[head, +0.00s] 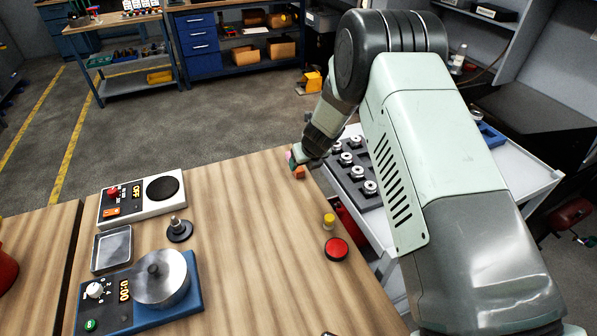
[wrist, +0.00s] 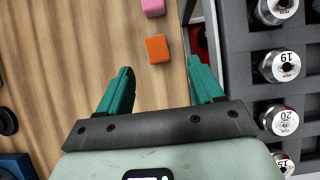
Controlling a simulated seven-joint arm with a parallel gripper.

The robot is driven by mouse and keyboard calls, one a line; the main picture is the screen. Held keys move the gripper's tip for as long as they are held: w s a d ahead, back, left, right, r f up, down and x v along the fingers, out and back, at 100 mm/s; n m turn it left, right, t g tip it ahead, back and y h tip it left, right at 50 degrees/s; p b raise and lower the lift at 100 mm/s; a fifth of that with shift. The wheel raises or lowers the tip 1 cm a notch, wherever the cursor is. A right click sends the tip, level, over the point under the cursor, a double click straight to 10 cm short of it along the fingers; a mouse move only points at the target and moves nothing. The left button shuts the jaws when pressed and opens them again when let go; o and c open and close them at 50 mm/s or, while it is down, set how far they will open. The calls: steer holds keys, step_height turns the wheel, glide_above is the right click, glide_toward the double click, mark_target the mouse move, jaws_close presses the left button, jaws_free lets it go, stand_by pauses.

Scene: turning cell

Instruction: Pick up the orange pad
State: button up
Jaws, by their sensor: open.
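The orange pad (wrist: 157,49) is a small block lying on the wooden table near its edge. In the wrist view it sits ahead of my gripper (wrist: 162,82), roughly in line with the gap between the fingers. My gripper's green fingers are spread apart with nothing between them. In the head view the orange pad (head: 299,172) shows beside my gripper (head: 294,160) at the table's far right corner, partly hidden by it.
A pink block (wrist: 153,7) lies just beyond the orange pad. A grey tray (wrist: 240,80) of numbered metal parts is to the right, past the table edge. A red disc (head: 336,248) and a yellow piece (head: 329,220) stand on the table.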

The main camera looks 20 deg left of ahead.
mark_target(299, 169)
steer(key=shift+a+x, duration=0.15)
steer(key=shift+x, duration=1.4)
steer(key=shift+a+x, duration=0.15)
steer(key=shift+x, duration=1.45)
steer(key=shift+r, duration=0.15)
steer(key=shift+c, duration=0.4)
steer(key=c, duration=1.1)
step_height(299, 169, up, 10)
steer(key=shift+r, duration=0.1)
